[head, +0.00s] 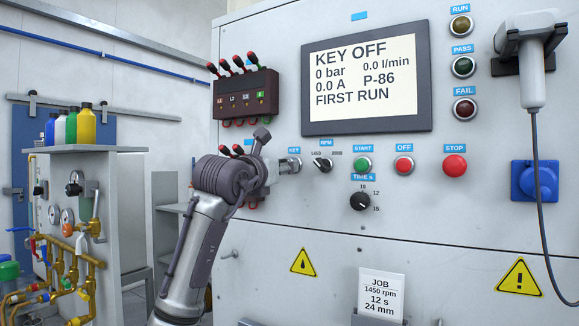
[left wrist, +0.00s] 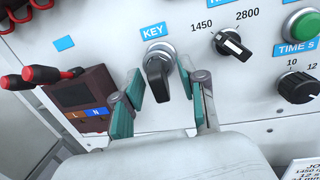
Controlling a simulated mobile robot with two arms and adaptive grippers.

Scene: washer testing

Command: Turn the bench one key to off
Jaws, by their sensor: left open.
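The key switch (left wrist: 158,77) has a black key in a metal collar, below the blue KEY label (left wrist: 153,31) in the left wrist view. The key points roughly downward there. My left gripper (left wrist: 164,86) is open, its teal-padded fingers on either side of the key, with gaps visible at both sides. In the head view my left gripper (head: 272,160) is at the panel and hides most of the key switch; part of its metal collar (head: 293,164) shows. The screen (head: 366,76) reads KEY OFF, 0 bar and FIRST RUN. My right gripper is not in view.
The RPM knob (head: 322,163), green START button (head: 363,165), red OFF button (head: 404,165) and TIME knob (head: 360,201) lie to the right of the key. A dark socket block (head: 246,93) with red-black plugs is above left. More plugs (left wrist: 40,75) show in the left wrist view.

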